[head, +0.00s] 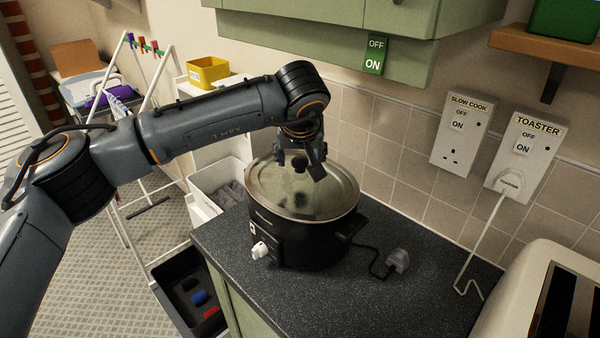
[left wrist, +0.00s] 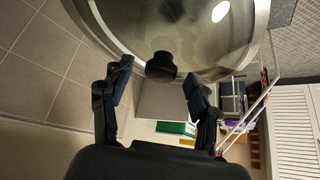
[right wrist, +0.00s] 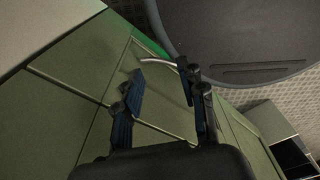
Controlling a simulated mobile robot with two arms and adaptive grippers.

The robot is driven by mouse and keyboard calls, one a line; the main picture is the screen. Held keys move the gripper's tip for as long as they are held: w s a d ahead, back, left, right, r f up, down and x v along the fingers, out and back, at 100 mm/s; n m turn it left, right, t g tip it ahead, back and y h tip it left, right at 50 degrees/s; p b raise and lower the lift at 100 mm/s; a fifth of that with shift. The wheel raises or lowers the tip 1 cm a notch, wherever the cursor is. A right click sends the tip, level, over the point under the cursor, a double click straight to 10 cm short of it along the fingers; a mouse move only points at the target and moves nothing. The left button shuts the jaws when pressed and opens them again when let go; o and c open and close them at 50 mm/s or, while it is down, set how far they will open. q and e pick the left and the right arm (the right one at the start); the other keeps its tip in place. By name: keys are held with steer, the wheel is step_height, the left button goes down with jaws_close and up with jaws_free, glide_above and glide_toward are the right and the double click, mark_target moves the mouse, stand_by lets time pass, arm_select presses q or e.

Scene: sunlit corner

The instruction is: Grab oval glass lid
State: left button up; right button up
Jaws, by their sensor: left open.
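The oval glass lid (head: 268,196) sits on the black slow cooker (head: 290,243) on the dark counter. It has a metal rim and a black knob (head: 299,164). My left gripper (head: 302,170) is over the lid, pointing down, with the knob between its fingers in the head view. In the left wrist view the fingers are apart and the knob (left wrist: 161,66) lies between and a little beyond them, with no contact visible. The lid also fills the top there (left wrist: 190,30). My right gripper (right wrist: 160,77) shows only in the right wrist view, open and empty, near green cabinet fronts.
The cooker's unplugged plug (head: 397,260) lies on the counter to its right. A toaster (head: 545,295) stands at the lower right. Green wall cabinets (head: 330,35) hang above. An open drawer or bin (head: 180,325) is below left. The counter's front is clear.

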arm_select(q)
jaws_close()
steer(key=shift+r, duration=0.1)
stand_by(0.4)
